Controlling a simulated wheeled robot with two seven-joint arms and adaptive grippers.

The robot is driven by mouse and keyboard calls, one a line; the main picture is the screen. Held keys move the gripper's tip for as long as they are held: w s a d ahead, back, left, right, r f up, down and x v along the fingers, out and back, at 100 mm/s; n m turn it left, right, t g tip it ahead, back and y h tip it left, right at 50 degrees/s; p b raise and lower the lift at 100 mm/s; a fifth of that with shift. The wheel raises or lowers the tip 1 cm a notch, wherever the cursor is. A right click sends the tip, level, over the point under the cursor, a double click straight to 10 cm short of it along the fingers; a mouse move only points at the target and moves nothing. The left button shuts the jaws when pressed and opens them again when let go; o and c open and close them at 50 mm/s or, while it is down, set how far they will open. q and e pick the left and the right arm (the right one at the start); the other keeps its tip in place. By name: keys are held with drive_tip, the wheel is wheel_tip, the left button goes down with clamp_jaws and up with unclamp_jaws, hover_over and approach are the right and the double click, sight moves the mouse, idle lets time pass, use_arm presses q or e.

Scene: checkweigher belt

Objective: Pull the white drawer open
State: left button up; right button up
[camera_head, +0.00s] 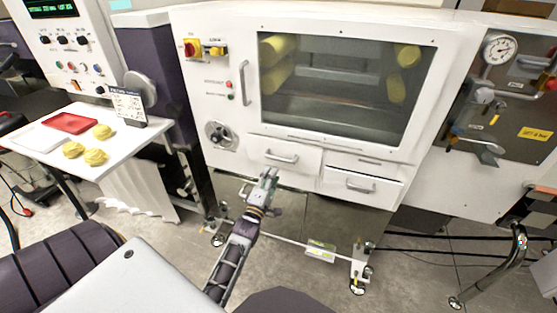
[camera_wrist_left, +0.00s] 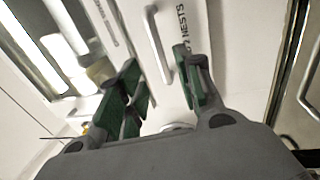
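The white machine has two white drawer fronts side by side under its window. The left drawer (camera_head: 305,167) has a silver bar handle (camera_head: 282,158); the right drawer (camera_head: 385,192) has a similar handle (camera_head: 360,186) and a dark gap above its front. My left gripper (camera_head: 268,174) is just below and in front of the left drawer's handle. In the left wrist view, the open gripper (camera_wrist_left: 156,62) faces a white front with lettering ending in "NESTS". A bar handle (camera_wrist_left: 156,45) shows between the fingers; I cannot tell whether they touch it. My right gripper is out of view.
A large window (camera_head: 340,90) and a vertical door handle (camera_head: 244,83) are above the drawers. A side table (camera_head: 55,150) at left holds a red tray (camera_head: 70,123) and yellow lumps (camera_head: 95,157). The floor in front of the right drawer looks clear.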

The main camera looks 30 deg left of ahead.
sight(279, 159)
use_arm(q)
drive_tip(key=shift+x, duration=4.65)
clamp_jaws()
drive_tip(key=shift+f, duration=0.1)
